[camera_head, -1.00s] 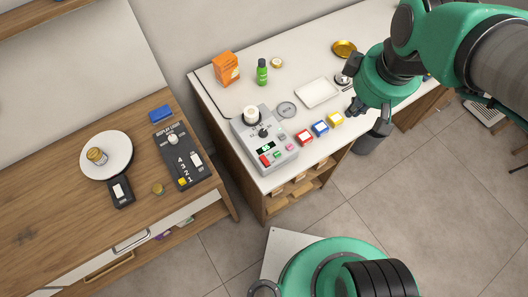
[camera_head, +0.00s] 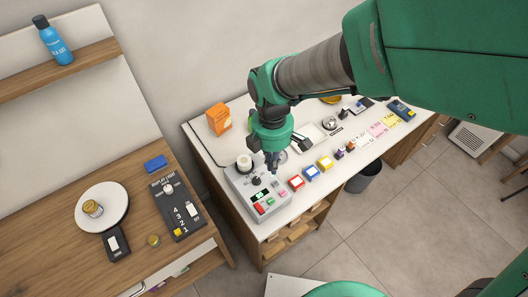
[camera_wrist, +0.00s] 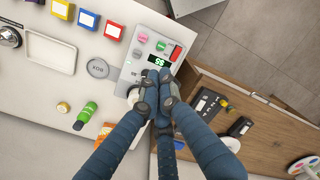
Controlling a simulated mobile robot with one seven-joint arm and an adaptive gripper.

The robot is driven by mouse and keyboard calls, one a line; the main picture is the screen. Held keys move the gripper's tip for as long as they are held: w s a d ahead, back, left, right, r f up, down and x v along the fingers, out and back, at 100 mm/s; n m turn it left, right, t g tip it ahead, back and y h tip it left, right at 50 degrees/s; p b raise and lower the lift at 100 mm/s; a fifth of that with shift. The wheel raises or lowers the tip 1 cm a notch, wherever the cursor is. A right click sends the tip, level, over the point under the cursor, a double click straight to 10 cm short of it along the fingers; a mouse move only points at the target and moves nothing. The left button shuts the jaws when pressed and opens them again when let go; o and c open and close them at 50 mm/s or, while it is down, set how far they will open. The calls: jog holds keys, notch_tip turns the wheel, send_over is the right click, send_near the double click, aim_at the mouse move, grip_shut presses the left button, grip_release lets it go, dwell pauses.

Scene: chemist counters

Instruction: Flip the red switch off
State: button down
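A grey control box (camera_head: 246,189) stands at the near left corner of the white counter. A red switch (camera_head: 260,208) is on its front left part, beside a green button and a pink button. In the wrist view the red switch (camera_wrist: 177,53) is at the upper right of the box, next to the lit display (camera_wrist: 156,60). Whether it is on or off cannot be told. My gripper (camera_head: 271,173) hangs over the box's right side. In the wrist view its dark blue fingers (camera_wrist: 158,76) are together, empty, below the display and apart from the red switch in the picture.
Red (camera_head: 296,183), blue (camera_head: 311,173) and yellow (camera_head: 325,163) button boxes stand right of the control box. A white dial (camera_head: 244,162) rises at its back. An orange box (camera_head: 218,118) is further back. A wooden counter (camera_head: 70,225) with a dark switch panel (camera_head: 178,210) is at left.

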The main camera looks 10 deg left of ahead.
aim_at(259, 207)
jog(key=s+a+f+n, duration=0.2)
jog(key=a+f+n, duration=0.2)
jog(key=a+f, duration=0.1)
jog(key=shift+a+f+n+g+h+p, duration=0.2)
jog(key=shift+a+n+g+h+p, duration=0.1)
jog(key=shift+a+g+h+p, duration=0.15)
jog(key=shift+d+f, duration=0.1)
jog(key=shift+f, duration=0.05)
jog(key=f, duration=0.4)
jog(key=s+d+f+b, duration=0.1)
jog(key=f, duration=0.8)
jog(key=shift+s+d+f, duration=0.3)
jog(key=shift+s+d, duration=0.05)
jog(key=shift+s, duration=0.05)
